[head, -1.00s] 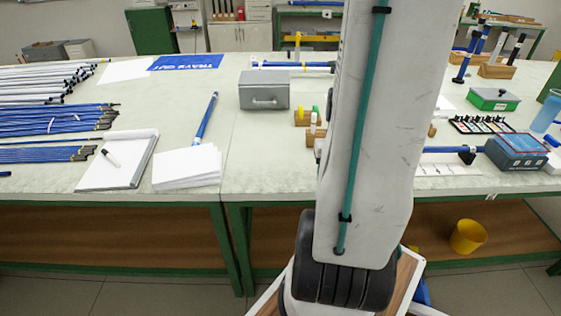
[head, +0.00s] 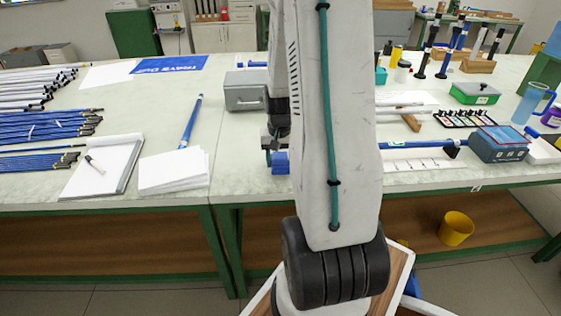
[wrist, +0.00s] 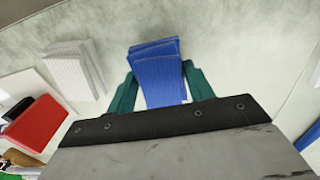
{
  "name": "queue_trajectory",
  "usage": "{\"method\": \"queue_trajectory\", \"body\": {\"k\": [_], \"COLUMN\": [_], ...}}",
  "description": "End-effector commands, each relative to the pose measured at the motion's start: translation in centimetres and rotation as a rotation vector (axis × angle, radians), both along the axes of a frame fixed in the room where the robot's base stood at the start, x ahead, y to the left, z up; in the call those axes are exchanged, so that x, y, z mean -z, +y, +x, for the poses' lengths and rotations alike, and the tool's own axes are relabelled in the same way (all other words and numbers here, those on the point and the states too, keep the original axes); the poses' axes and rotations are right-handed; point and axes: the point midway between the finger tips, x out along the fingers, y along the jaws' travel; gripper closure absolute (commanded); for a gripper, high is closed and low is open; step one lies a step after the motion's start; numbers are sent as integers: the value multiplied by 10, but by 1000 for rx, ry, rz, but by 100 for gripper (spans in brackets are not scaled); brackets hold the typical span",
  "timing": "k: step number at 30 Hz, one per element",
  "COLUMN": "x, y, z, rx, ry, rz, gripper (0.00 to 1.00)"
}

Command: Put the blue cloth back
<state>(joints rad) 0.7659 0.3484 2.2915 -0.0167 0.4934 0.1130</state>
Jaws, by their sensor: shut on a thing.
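The blue cloth (wrist: 158,74) is a folded, layered blue pad between the two green fingers in the wrist view. My gripper (wrist: 160,82) is shut on it, one finger at each side. In the head view the cloth (head: 281,163) shows as a small blue patch over the bench top, just left of my arm. My gripper (head: 272,158) is partly hidden there behind my arm. I cannot tell whether the cloth touches the bench top.
A white folded stack (wrist: 76,68) and a red object (wrist: 36,122) lie left of my gripper in the wrist view. A grey box (head: 244,91) stands behind it. A paper stack (head: 174,172) and notepad (head: 102,166) lie left. Bare bench top (head: 232,150) lies between.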

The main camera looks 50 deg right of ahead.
Motion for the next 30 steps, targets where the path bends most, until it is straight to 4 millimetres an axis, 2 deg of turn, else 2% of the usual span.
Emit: {"method": "queue_trajectory", "body": {"k": [3, 13, 14, 16, 26, 30], "x": [12, 14, 15, 14, 12, -4], "y": [0, 0, 0, 0, -1, -1], "z": [0, 0, 0, 0, 0, 1], "rx": [0, 0, 0, 0, 0, 0], "ry": [0, 0, 0, -1, -1, -3], "rz": [0, 0, 0, -1, -2, -4], "gripper": [69, 69, 45, 26, 26, 26]}}
